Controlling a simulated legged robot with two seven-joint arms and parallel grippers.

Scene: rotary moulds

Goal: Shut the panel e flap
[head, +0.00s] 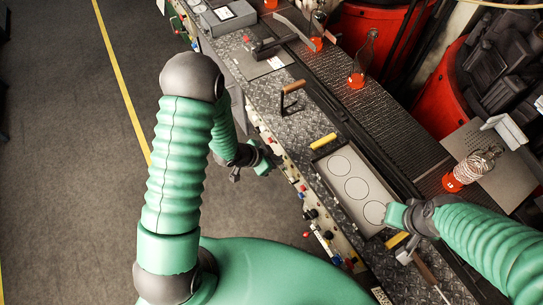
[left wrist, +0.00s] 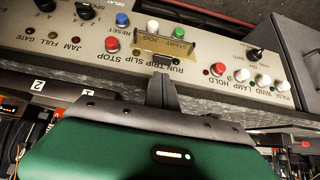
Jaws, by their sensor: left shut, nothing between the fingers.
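In the left wrist view the control panel (left wrist: 60,48) appears upside down. A brass-coloured flap (left wrist: 165,47) marked JOG sits among its buttons, just beneath the START button in the picture. I cannot tell how far the flap is swung. My left gripper (left wrist: 162,82) is shut and empty; its dark fingertips are close to the flap's lower edge in the picture, and contact is unclear. In the head view my left gripper (head: 269,159) is beside the bench's front panel; the flap cannot be made out there. My right gripper (head: 403,248) is over the bench, its jaws unclear.
Buttons, including a red one (left wrist: 112,45) and a green one (left wrist: 179,33), crowd around the flap. On the bench lie a grey tray (head: 321,166) with round outlines and a yellow bar (head: 323,141). A brown-handled tool (head: 291,96) stands farther back. The floor at left is clear.

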